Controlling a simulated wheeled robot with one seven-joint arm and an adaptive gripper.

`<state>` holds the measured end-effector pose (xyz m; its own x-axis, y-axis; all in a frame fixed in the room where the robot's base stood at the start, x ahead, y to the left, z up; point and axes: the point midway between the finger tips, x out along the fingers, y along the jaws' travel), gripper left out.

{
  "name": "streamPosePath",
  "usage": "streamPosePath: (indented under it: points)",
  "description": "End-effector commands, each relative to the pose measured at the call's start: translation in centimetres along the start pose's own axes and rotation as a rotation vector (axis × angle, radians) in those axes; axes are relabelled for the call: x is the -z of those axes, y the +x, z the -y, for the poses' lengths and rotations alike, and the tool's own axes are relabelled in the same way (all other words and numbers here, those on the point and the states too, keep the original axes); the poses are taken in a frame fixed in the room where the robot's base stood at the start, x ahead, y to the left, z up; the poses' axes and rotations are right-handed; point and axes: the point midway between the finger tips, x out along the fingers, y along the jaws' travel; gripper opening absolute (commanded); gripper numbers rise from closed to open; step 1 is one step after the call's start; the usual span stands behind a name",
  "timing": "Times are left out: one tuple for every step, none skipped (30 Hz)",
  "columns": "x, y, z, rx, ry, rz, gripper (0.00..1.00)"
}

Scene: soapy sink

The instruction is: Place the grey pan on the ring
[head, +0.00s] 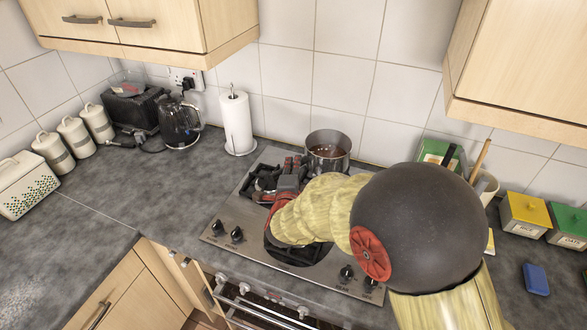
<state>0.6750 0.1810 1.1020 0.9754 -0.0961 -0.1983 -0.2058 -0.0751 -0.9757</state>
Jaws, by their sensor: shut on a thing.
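The grey pan (327,152) is a round steel pan with brown contents, upright at the back right of the hob (222,228). My gripper (292,168), dark with red parts, is just left of the pan, over the back of the hob. It is shut, apparently on the pan's handle, but the grip is small and partly hidden by my own wrist. I cannot tell whether the pan's base touches the hob. A dark round burner area (300,256) shows at the front middle of the hob, partly covered by my arm.
A paper towel roll (236,123) and a black kettle (180,122) stand left of the hob. A utensil pot (487,188), a yellow box (524,216) and a blue sponge (536,279) are at the right. The left worktop (130,185) has free room. Cupboards (521,65) overhang the back.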

Motion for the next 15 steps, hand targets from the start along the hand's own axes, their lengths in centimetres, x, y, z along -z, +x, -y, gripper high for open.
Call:
streamPosePath:
  points:
    - [-0.1,0.6,-0.1,0.008,0.001,-0.001,0.0]
    - [-0.1,0.9,-0.2,0.008,0.001,-0.001,0.0]
    - [-0.2,1.1,-0.5,0.008,0.002,-0.001,0.0]
    - [-0.2,1.3,-0.5,0.009,0.002,-0.001,0.0]
    - [-0.2,1.4,-0.6,0.009,0.002,-0.001,0.0]
    - [-0.2,1.5,-0.6,0.01,0.002,0.0,0.0]
    - [-0.2,1.6,-0.7,0.01,0.002,0.0,0.0]
    - [-0.2,1.7,-0.7,0.01,0.002,0.0,0.0]
    - [-0.3,1.8,-0.8,0.01,0.002,0.0,0.0]
    - [-0.3,1.9,-0.9,0.01,0.002,0.0,0.0]
    - [-0.3,2.1,-1.1,0.009,0.001,0.0,0.0]
    - [-0.3,2.4,-1.4,0.008,0.0,0.0,0.0]
    - [-0.3,2.4,-1.8,0.008,0.0,0.0,0.0]
    - [-0.4,2.5,-2.2,0.008,0.0,0.0,0.0]
    - [-0.4,2.6,-2.7,0.008,0.001,-0.001,0.0]
